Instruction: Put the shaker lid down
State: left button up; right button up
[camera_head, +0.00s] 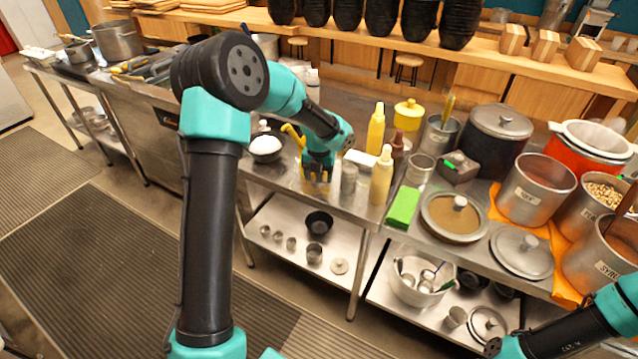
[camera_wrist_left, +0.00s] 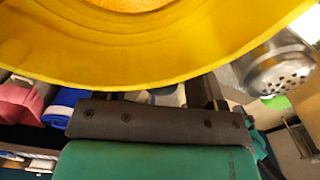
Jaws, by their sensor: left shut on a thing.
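A metal shaker (camera_head: 348,180) stands just right of the gripper. Its perforated top (camera_wrist_left: 283,72) shows at the right in the left wrist view.
A dark bowl with white contents (camera_head: 266,146) is left of the gripper. Yellow bottles (camera_head: 382,178) and a green sponge (camera_head: 403,208) are to the right. The counter's front edge is close to the gripper. Pots and lids crowd the right side.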

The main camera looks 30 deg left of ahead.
aim_at(319, 179)
pick_arm(q)
jog(key=shift+f, duration=1.8)
jog(key=shift+f, duration=0.1)
jog(key=o, duration=0.7)
notch_tip(319, 179, up, 12)
jog(key=shift+r, duration=0.15)
